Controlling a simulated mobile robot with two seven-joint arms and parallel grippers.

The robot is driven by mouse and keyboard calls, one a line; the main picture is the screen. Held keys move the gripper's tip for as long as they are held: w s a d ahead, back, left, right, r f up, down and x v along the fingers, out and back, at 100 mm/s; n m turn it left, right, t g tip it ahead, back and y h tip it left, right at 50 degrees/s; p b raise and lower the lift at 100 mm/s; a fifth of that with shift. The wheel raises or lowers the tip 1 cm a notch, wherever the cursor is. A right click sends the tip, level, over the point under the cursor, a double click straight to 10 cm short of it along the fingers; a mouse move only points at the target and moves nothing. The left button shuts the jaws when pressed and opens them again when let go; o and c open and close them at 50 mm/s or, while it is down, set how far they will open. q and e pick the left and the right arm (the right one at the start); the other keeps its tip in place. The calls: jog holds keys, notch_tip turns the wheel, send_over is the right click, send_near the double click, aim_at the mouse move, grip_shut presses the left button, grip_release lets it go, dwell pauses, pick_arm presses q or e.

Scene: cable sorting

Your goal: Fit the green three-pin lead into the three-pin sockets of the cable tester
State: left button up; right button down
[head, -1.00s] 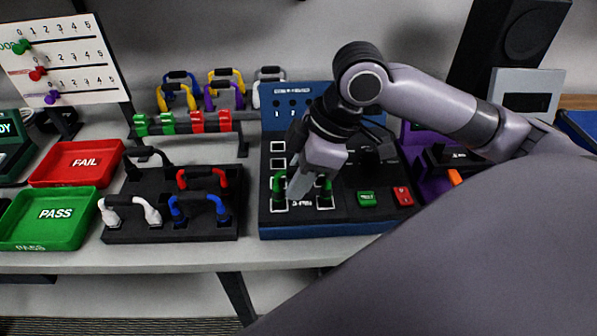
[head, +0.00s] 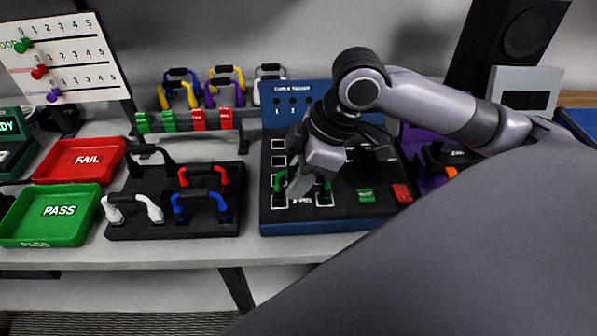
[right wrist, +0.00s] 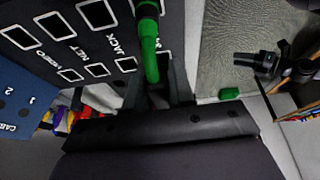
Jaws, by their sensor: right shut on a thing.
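The green lead (head: 326,190) stands at the bottom row of the cable tester (head: 262,215), with a green end showing on either side of my right gripper (head: 297,190). That gripper is shut on the lead's middle. The fingers hide much of the lead. In the right wrist view the green lead (right wrist: 150,52) runs up from between the fingers to a dark plug at the top edge, over the tester's dark face (right wrist: 100,45). I cannot tell how deep the plugs sit in the three-pin sockets. My left gripper is out of view.
A black block (head: 125,233) with white, blue, red and black leads stands left of the tester. Green PASS (head: 80,212) and red FAIL (head: 100,150) trays lie further left. A clip rack and several leads stand behind. Green (head: 366,195) and red (head: 402,193) buttons are right of the sockets.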

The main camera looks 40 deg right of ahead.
aim_at(296, 168)
jog(key=shift+c, duration=1.6)
grip_release()
notch_tip(296, 168, up, 3)
jog(key=p, duration=0.3)
jog(key=shift+r, duration=2.5)
